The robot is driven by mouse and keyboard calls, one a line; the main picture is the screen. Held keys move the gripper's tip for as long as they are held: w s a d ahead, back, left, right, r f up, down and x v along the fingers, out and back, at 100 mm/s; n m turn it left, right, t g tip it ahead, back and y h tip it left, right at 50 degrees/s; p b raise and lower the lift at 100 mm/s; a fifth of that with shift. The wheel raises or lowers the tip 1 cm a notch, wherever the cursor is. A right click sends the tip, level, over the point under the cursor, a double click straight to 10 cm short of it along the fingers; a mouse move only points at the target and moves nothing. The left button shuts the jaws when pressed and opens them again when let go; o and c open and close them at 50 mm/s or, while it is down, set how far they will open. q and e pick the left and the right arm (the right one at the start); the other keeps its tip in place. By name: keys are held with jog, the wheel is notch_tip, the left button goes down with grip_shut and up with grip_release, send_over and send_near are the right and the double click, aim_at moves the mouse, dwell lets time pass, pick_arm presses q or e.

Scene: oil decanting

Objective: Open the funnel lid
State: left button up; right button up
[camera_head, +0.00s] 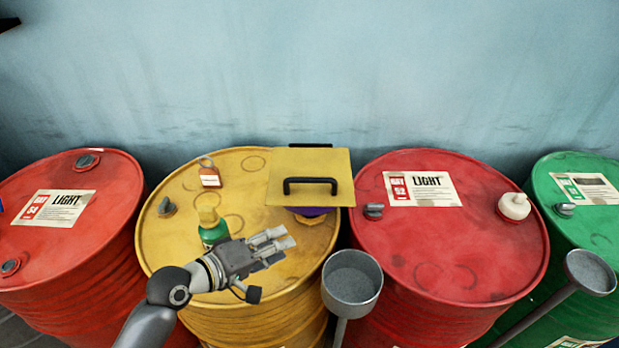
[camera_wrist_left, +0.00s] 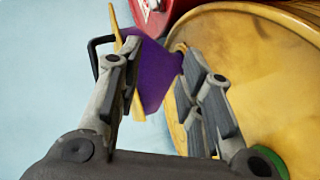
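The funnel lid (camera_head: 320,165) is a flat yellow square plate with a black handle (camera_head: 311,181), and it covers most of the purple funnel (camera_head: 309,211) on the yellow drum (camera_head: 168,245). In the left wrist view the lid (camera_wrist_left: 138,106) shows nearly edge-on beside the purple funnel (camera_wrist_left: 158,72), partly behind one finger. My left gripper (camera_head: 287,239) is in front of and below the lid in the head view. In the left wrist view the gripper (camera_wrist_left: 160,62) has its fingers spread with nothing held between them. My right gripper is not in view.
A green bottle (camera_head: 213,234) stands on the yellow drum behind my left gripper. Red drums (camera_head: 445,245) stand on both sides, with a green drum (camera_head: 590,228) at right. Grey cups on rods (camera_head: 352,284) rise in front. A blue wall is behind.

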aim_at(306, 182)
pick_arm(q)
jog(key=w+r+n+t+h, duration=0.2)
jog(key=w+r+n, duration=0.3)
jog(key=w+r, duration=0.15)
jog(key=p+x, duration=0.1)
jog(key=x, duration=0.5)
jog(key=p+x, duration=0.1)
jog(key=x, duration=0.3)
jog(key=shift+w+r+p, duration=0.15)
jog(key=shift+r+p, duration=0.15)
jog(key=shift+r, duration=0.05)
jog(key=shift+a, duration=0.1)
grip_shut()
